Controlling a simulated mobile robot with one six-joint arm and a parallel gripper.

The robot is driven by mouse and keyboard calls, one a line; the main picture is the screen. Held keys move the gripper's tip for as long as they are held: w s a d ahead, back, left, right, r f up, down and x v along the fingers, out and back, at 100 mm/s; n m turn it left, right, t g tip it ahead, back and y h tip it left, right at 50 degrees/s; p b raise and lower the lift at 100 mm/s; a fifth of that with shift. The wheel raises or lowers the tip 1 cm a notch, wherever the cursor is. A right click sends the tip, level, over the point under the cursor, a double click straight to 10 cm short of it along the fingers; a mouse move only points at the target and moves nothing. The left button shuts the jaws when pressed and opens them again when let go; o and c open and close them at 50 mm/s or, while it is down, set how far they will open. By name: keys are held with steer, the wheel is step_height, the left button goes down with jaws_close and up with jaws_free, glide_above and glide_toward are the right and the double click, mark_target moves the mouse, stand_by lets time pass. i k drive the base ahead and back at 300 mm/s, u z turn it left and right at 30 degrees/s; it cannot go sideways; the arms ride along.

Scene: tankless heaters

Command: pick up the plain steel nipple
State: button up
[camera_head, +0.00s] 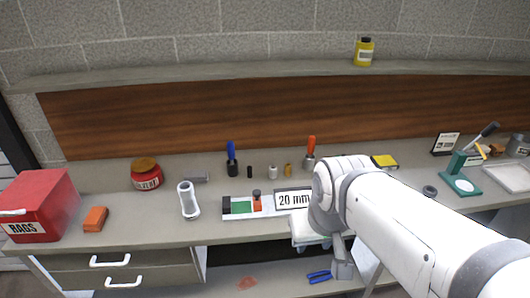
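A small silver-grey upright cylinder (272,172) stands on the workbench, between a small black cylinder (249,172) and a small brass-coloured one (288,170). It looks like the plain steel nipple, but it is too small to be sure. My white arm reaches in from the lower right. A grey part at its end, probably my gripper (343,265), hangs in front of the bench edge, right of and nearer than the silver cylinder. Its fingers cannot be made out, and I cannot tell whether it holds anything.
A tray (232,216) with a "20 mm" sign (293,199) lies in front of the small cylinders. A large pale cylinder (188,200), red jar (146,176) and red RAGS box (42,205) stand left. Blue-handled (232,160) and orange-handled (310,152) tools stand behind.

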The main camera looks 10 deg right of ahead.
mark_target(273, 168)
steer(key=i, duration=1)
steer(key=z, duration=0.05)
